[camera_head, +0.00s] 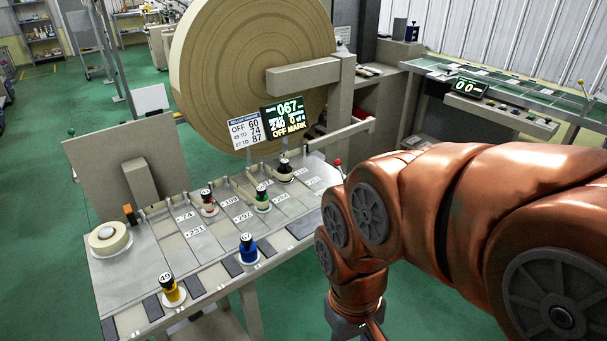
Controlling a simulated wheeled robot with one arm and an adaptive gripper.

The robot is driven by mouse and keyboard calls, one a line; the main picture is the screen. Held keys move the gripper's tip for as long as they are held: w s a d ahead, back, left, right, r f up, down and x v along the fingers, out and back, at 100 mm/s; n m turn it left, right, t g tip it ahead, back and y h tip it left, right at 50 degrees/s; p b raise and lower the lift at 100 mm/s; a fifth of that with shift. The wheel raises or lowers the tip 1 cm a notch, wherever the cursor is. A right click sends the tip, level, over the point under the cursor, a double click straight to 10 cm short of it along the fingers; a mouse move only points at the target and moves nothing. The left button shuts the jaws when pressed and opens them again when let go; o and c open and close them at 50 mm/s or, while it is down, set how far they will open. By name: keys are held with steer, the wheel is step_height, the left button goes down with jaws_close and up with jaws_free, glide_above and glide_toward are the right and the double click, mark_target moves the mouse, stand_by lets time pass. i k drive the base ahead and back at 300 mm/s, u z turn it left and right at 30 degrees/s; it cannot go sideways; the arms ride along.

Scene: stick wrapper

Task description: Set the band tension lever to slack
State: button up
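I cannot tell which part is the band tension lever, as no lever label is readable. A red-knobbed lever (338,164) stands at the right end of the grey bench, just left of my arm. A small green knob (71,132) sits by the upright panel at the left, and a yellow-knobbed lever (581,83) stands on the far right machine. My gripper (358,328) is low at the bottom edge, in front of the bench's right side, touching none of these. It is partly cut off and its fingers are not clear.
The grey bench (130,278) carries numbered lanes and colored spools, including yellow (171,290), blue (248,248), red (208,202) and green (262,198). A tape roll (108,239) lies at left. A display (284,117) reads 067 and OFF MARK before a large roll (235,60).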

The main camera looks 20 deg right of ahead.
mark_target(336, 162)
steer(key=u, duration=0.05)
steer(key=k, duration=0.6)
steer(key=z, duration=0.4)
steer(key=i, duration=1.6)
steer(key=u, duration=0.9)
